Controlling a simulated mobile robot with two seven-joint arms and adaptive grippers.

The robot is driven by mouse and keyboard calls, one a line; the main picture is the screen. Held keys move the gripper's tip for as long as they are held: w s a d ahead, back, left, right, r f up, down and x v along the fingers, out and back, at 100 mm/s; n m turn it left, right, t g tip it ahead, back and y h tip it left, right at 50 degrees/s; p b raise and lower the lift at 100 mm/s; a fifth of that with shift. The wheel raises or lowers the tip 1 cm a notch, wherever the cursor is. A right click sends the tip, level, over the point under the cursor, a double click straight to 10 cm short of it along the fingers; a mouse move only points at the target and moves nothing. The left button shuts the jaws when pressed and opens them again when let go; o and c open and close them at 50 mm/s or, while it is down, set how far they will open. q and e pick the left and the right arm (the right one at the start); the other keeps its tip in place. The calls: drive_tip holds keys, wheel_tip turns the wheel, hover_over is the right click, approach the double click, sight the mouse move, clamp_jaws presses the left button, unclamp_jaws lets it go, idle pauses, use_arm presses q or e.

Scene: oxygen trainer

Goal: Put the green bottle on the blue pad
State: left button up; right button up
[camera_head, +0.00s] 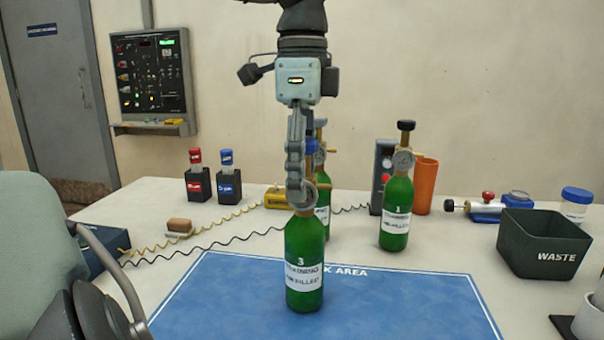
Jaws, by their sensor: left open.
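A green bottle (304,262) with a white label marked 3 is upright over the blue pad (400,305), its base apparently on the pad. My left gripper (298,200) points straight down at the neck of this bottle. It is seen edge-on and is open; it hides most of the bottle's valve and gauge. Whether a finger touches the neck cannot be told. A second green bottle (323,190) stands partly hidden behind the gripper. A third green bottle (396,212), labelled 1, stands on the table behind the pad. My right gripper is not in view.
An orange cup (426,186) stands behind bottle 1. Red (198,182) and blue (229,182) capped holders stand at back left. Coiled cables cross left of the pad. The pad's right part is clear.

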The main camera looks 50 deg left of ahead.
use_arm(q)
wheel_tip(320, 180, up, 8)
drive_tip(key=shift+w+f, duration=0.1)
drive_tip(key=shift+f, duration=0.1)
wheel_tip(320, 180, up, 4)
drive_tip(key=shift+r+p, duration=0.1)
drive_tip(key=shift+p, duration=0.2)
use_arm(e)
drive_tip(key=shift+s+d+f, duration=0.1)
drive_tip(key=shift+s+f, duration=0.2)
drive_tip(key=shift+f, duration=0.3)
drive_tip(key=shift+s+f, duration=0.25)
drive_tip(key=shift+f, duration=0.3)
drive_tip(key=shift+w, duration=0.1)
